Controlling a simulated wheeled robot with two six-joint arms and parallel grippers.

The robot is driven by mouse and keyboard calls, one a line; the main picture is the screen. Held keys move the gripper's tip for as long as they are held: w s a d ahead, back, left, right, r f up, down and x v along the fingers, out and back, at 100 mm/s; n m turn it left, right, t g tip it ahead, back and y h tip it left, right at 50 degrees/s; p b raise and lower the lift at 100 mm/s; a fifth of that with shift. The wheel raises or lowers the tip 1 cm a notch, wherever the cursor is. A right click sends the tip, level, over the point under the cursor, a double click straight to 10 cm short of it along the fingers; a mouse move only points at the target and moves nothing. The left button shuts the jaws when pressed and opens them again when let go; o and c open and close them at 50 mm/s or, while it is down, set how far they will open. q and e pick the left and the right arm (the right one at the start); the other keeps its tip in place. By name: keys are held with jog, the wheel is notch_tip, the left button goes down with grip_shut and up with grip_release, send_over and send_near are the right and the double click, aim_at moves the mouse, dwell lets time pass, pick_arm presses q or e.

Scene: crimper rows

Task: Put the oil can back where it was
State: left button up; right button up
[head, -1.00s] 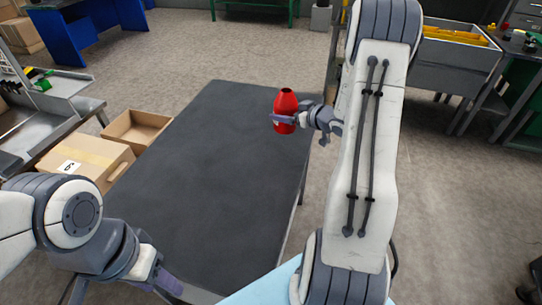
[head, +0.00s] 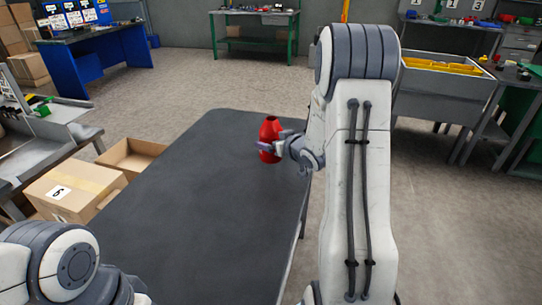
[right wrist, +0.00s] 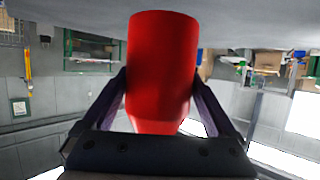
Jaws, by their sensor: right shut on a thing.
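The red oil can (head: 270,132) is held upright by my right gripper (head: 268,147) at the far part of the dark table (head: 190,210). In the right wrist view the can (right wrist: 162,65) fills the middle, with a finger of the right gripper (right wrist: 160,100) on each side of it. The right gripper is shut on the can. I cannot tell whether the can's base touches the table. Of my left arm only links show at the lower left of the head view; its gripper is out of view.
A closed carton marked 6 (head: 72,188) and an open carton (head: 130,158) stand left of the table. A blue bench (head: 95,55) and a green-framed bench (head: 254,35) stand at the back. A grey bin (head: 445,92) is at the right. The tabletop is otherwise bare.

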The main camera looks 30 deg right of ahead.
jog(key=shift+w+a+f, duration=0.1)
jog(key=shift+a+f, duration=0.15)
jog(key=shift+f, duration=0.1)
jog(key=shift+f+b, duration=0.3)
jog(key=shift+f, duration=1.45)
jog(key=shift+f, duration=0.1)
jog(key=o, duration=1.3)
jog(key=shift+f, duration=0.1)
jog(key=shift+c, duration=0.2)
